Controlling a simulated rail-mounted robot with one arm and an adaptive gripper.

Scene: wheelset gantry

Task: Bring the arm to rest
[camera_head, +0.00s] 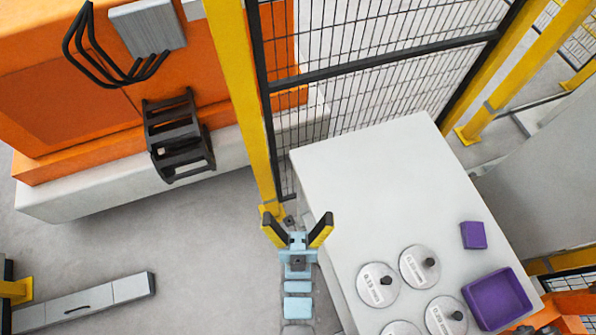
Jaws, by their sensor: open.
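My gripper (297,232) shows in the head view, low in the middle of the picture. Its two black and yellow fingers are spread apart in a V, and nothing is between them. It appears beside the left edge of the white table (365,180), apart from the discs on it. My light blue wrist and arm links run down from it to the bottom of the picture.
Several labelled round discs with black knobs, one a disc (378,285), lie on the table near a purple tray (497,298) and a purple block (473,235). A yellow post (243,100) and mesh fence (370,50) stand behind. Grey floor (170,240) is open at left.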

